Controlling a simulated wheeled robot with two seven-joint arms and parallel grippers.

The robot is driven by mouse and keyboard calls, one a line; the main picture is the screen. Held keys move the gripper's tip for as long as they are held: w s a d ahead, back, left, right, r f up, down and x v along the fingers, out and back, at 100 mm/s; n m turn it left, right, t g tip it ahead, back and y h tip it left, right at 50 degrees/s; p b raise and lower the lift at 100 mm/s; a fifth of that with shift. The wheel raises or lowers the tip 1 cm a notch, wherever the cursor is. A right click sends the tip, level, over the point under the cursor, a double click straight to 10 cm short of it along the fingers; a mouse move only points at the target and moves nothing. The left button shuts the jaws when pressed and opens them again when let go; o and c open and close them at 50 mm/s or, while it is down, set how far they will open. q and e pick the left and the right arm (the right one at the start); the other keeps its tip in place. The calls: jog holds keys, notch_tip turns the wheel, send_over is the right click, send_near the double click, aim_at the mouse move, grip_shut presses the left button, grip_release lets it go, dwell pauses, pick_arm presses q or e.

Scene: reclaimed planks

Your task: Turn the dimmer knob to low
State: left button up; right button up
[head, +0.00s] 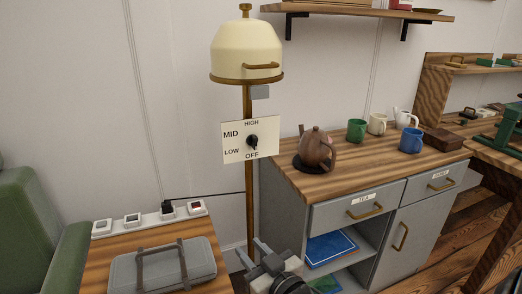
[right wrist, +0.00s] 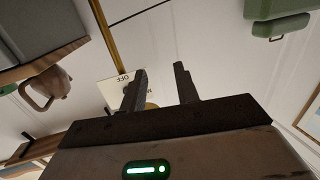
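The dimmer panel (head: 234,146) is a cream plate on the brass lamp pole, lettered OFF, LOW, MID and HIGH. Its black knob (head: 252,141) is at the plate's centre right; its pointer is too small to read surely. My right gripper (head: 252,248) is below the panel at the bottom of the head view, open and empty, apart from the knob. In the right wrist view, its two dark fingers (right wrist: 160,68) are spread. Part of the panel (right wrist: 112,92) shows upside down behind the left finger, and the knob is hidden there. My left gripper is not in view.
The lamp's cream shade (head: 245,48) is above the panel. A grey cabinet with a wooden top (head: 290,178) stands close on the right, bearing a brown teapot (head: 317,148) and mugs. A small table (head: 105,250) with a grey case (head: 162,267) is at lower left.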

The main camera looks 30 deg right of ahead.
aim_at(256, 141)
jog(key=w+d+r+m+t+h+b, duration=0.25)
jog(key=w+d+r+t+h, duration=0.25)
jog(key=d+r, duration=0.5)
jog(key=shift+m, duration=0.25)
jog(key=x, duration=0.9)
jog(key=f+x, duration=0.1)
jog(key=x, duration=0.4)
jog(key=shift+w+d+p, duration=0.1)
jog(key=shift+d+p, duration=0.2)
jog(key=shift+p, duration=0.05)
jog(key=shift+x, duration=0.75)
jog(key=shift+c, duration=0.3)
grip_shut()
